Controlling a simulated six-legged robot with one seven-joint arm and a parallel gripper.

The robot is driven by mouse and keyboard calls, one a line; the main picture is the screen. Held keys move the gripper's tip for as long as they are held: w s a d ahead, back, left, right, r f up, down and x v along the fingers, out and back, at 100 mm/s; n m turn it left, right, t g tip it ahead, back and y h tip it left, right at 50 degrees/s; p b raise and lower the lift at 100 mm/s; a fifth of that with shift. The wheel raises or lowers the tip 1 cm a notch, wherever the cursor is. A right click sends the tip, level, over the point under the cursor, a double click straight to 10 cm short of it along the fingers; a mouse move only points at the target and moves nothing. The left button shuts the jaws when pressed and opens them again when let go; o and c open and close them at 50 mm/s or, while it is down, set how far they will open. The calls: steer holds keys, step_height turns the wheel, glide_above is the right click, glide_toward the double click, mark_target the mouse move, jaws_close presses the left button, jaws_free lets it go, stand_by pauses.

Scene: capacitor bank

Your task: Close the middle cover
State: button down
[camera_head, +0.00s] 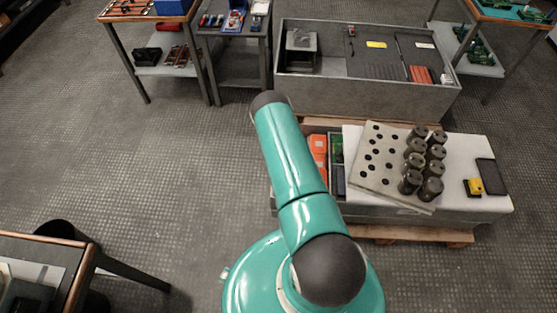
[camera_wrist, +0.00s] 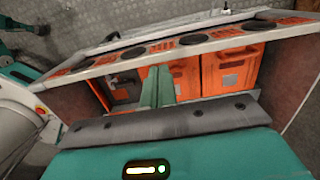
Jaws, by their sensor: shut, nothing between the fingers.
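A pale grey metal plate with rows of round holes, which looks like the middle cover (camera_head: 368,181), sits tilted on the capacitor bank (camera_head: 455,207) in the head view. In the wrist view the cover (camera_wrist: 222,40) crosses the upper part at a slant, with dark round holes and orange along it. Orange units (camera_wrist: 229,74) show in the bay below it. My gripper (camera_wrist: 158,74) is shut and empty, its two green fingers together in front of the orange units, near the cover's lower edge. I cannot tell whether they touch. The head view does not show my gripper; my arm hides part of the bank.
Several dark cylinders (camera_head: 424,160) stand at the cover's right side. A yellow device (camera_head: 473,187) and a dark flat panel (camera_head: 491,175) lie farther right. A grey bin (camera_head: 362,92) stands behind, with tables to its left. Open floor lies left of my arm.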

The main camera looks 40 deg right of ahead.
steer(key=w+a+r, duration=0.4)
steer(key=w+a, duration=0.2)
steer(key=a, duration=0.2)
steer(key=w+r+n, duration=0.2)
steer(key=w+r, duration=0.1)
steer(key=r, duration=0.6)
steer(key=s+a+r+n+t, duration=0.1)
steer(key=a+r+n, duration=0.2)
steer(key=r, duration=0.8)
steer(key=s+a+r+n+t, duration=0.1)
steer(key=a+r+n, duration=0.25)
steer(key=r, duration=0.85)
steer(key=s+a+r+n+t, duration=0.15)
steer(key=a+r, duration=0.25)
steer(key=r, duration=0.7)
steer(key=s+a+r+n, duration=0.4)
steer(key=s+r, duration=0.3)
steer(key=r, duration=0.1)
steer(key=s+a+r+n, duration=0.3)
steer(key=s+r+n, duration=0.1)
steer(key=s+r, duration=0.35)
steer(key=s+a+r+n+t, duration=0.2)
steer(key=s+n, duration=0.6)
steer(key=s, duration=0.8)
steer(key=shift+s+a+r, duration=0.4)
steer(key=shift+a+r, duration=0.25)
steer(key=shift+r, duration=0.05)
